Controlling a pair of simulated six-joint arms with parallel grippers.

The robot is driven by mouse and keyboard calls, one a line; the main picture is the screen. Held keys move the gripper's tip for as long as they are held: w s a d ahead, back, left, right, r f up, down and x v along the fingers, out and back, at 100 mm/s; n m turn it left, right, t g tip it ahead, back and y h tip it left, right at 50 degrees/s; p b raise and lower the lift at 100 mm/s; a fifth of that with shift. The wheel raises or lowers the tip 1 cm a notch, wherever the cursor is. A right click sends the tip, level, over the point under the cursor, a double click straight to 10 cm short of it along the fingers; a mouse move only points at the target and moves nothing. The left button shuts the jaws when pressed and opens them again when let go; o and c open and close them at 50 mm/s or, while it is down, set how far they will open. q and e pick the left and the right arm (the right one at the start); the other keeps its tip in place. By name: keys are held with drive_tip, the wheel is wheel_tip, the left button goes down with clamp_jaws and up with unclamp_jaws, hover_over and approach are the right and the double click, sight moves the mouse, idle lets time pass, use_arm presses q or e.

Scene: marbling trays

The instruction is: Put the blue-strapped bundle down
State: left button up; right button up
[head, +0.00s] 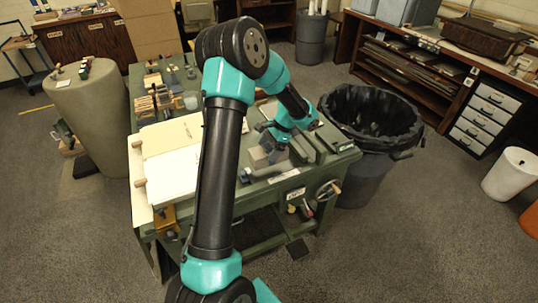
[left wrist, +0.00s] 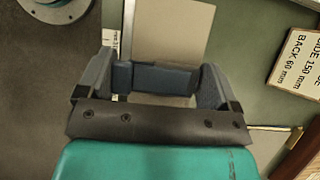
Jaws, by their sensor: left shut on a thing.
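My left gripper (head: 268,143) is over the right part of the green bench, its arm arching across from the lower middle of the head view. A beige-grey block, the bundle (head: 261,157), is just below it, partly hidden. In the left wrist view my left gripper (left wrist: 153,84) is shut on the bundle (left wrist: 170,35), which has a pale beige face. A dark blue strap (left wrist: 152,77) runs between the two fingers. I cannot tell whether the bundle touches the bench top. My right gripper is not in view.
The green bench (head: 190,232) carries pale sheets (head: 172,172) on its left and a vise-like fitting near its right edge. A black-lined bin (head: 372,118) stands right of the bench. A lettered label (left wrist: 298,62) lies right of the gripper in the wrist view.

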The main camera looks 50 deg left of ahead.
use_arm(q)
drive_tip(key=shift+f, duration=1.75)
drive_tip(key=shift+f, duration=0.6)
drive_tip(key=o, duration=1)
